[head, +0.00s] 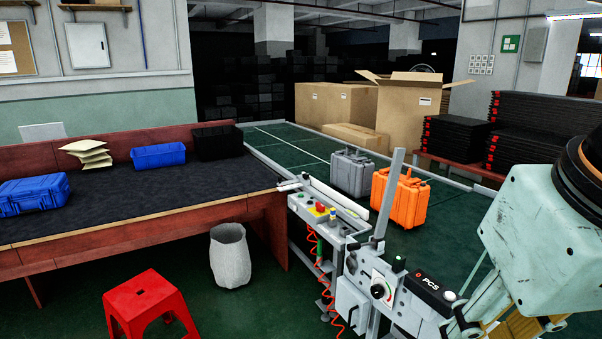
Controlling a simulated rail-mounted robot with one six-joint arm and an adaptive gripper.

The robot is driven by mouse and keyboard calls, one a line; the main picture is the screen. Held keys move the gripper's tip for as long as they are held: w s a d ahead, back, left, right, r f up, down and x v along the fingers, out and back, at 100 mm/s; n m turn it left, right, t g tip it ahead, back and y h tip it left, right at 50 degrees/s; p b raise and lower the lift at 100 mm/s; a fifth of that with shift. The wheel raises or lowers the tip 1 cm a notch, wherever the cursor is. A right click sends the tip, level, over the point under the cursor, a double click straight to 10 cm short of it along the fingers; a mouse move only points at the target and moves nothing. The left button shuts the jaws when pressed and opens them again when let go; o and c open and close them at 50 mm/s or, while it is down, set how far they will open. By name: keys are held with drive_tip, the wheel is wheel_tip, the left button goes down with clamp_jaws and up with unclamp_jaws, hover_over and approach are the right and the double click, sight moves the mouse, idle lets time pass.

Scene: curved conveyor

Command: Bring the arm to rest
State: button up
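My arm (545,240) shows at the right edge as a pale green link with a black and orange joint ring. It stands in front of the conveyor machinery. Small dark and metallic parts lie at the bottom edge just left of it. I cannot tell whether they belong to my gripper or to the machine behind. No fingertips can be made out clearly, and nothing is seen held.
A control post with a black PGS box (430,287) stands close left of my arm. Orange (399,198) and grey (352,173) cases stand beyond it.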

drive_tip(key=shift+s+a+f, duration=0.1)
drive_tip(key=shift+s+f, duration=0.15)
drive_tip(key=shift+s, duration=0.35)
drive_tip(key=shift+s+a+f, duration=0.1)
drive_tip(key=shift+s+f, duration=0.1)
drive_tip(key=shift+s, duration=0.4)
drive_tip(key=shift+w, duration=0.1)
idle(0.4)
